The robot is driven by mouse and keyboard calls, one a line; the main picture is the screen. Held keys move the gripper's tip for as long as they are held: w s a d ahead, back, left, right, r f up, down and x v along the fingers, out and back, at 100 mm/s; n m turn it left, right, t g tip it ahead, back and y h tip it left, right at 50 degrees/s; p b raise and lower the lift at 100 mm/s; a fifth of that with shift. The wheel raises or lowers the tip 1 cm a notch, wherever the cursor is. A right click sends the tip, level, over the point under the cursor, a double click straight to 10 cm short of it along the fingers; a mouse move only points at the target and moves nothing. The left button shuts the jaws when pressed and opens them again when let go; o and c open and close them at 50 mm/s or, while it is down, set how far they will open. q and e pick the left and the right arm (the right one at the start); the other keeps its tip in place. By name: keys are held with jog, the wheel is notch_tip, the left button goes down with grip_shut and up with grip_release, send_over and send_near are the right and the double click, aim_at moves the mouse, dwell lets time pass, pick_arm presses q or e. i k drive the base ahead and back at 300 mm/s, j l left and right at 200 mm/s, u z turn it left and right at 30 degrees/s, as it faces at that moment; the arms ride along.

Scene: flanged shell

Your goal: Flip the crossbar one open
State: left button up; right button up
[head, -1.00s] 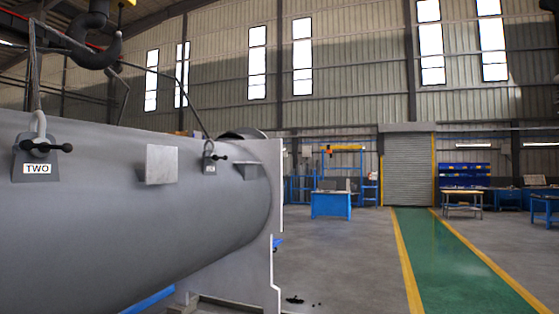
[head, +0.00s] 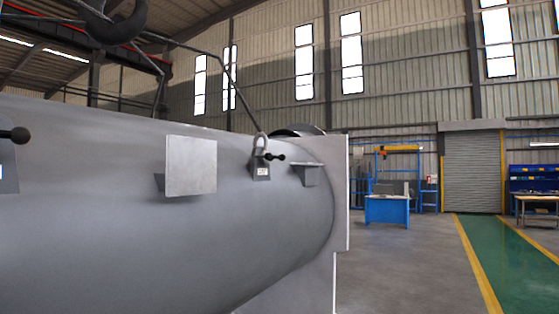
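A large grey flanged shell (head: 120,245) fills the left and middle of the head view. Near its flanged end a small bracket (head: 261,172) carries a shackle (head: 261,143) and a dark crossbar (head: 272,157) with a ball end. The label on this bracket is too small to read. At the left edge another dark crossbar (head: 18,135) with a ball end shows, cut off by the frame; its label is almost wholly out of view. Neither of my grippers is in view.
A square plate (head: 191,166) and a small ledge bracket (head: 306,172) stick out from the shell. The end flange (head: 338,190) stands upright. Open concrete floor and a green walkway (head: 515,255) lie to the right, with a blue workbench (head: 387,209) behind.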

aim_at(277, 157)
jog(key=i+l, duration=0.25)
jog(key=i, duration=0.2)
jog(key=i+l+z, duration=0.1)
jog(key=i+l, duration=0.2)
jog(key=i, duration=0.15)
jog(key=i+l, duration=0.25)
jog(key=i, duration=0.2)
jog(key=i+l+z, duration=0.1)
jog(key=i, duration=0.35)
jog(key=i+l, duration=0.3)
jog(key=i, duration=0.2)
